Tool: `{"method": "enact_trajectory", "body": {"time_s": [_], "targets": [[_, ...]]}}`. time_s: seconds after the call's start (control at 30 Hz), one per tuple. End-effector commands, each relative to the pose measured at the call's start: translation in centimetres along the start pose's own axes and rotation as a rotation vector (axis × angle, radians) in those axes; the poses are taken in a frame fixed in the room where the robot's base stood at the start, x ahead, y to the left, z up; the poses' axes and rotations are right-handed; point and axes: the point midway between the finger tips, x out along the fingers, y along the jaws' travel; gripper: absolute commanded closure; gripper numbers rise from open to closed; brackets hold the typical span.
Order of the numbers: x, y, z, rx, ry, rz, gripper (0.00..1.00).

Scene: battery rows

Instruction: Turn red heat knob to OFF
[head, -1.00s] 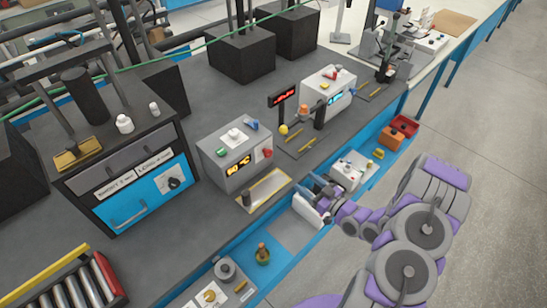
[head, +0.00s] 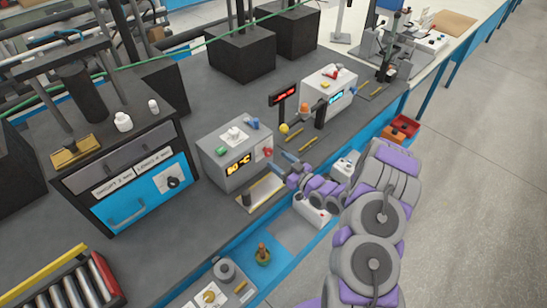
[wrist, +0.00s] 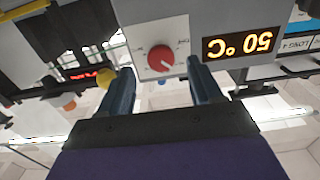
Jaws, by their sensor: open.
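The red heat knob (head: 267,153) is on the front face of a grey heater box (head: 222,171). In the wrist view, which is upside down, the red knob (wrist: 161,58) sits on a white dial plate with a small pale pointer mark; the dial lettering is too small to read. My gripper (head: 279,170) is just in front of the knob, below and right of it in the head view. In the wrist view my gripper (wrist: 160,70) is open and empty, one finger on each side of the knob. No contact shows.
An orange temperature display (head: 239,166) is beside the knob. A yellow-edged tray (head: 265,191) lies below my gripper. A red readout on a post (head: 284,95) and a second white box (head: 328,92) stand further right.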

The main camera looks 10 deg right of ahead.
Motion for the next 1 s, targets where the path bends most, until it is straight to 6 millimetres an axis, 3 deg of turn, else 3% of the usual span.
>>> {"method": "enact_trajectory", "body": {"time_s": [0.3, 0.7, 1.0], "targets": [[3.3, 0.0, -0.1, -0.002, 0.003, -0.001, 0.36], [3.7, 0.0, -0.1, 0.000, 0.002, 0.001, 0.36], [3.7, 0.0, -0.1, -0.001, 0.002, 0.001, 0.64]]}}
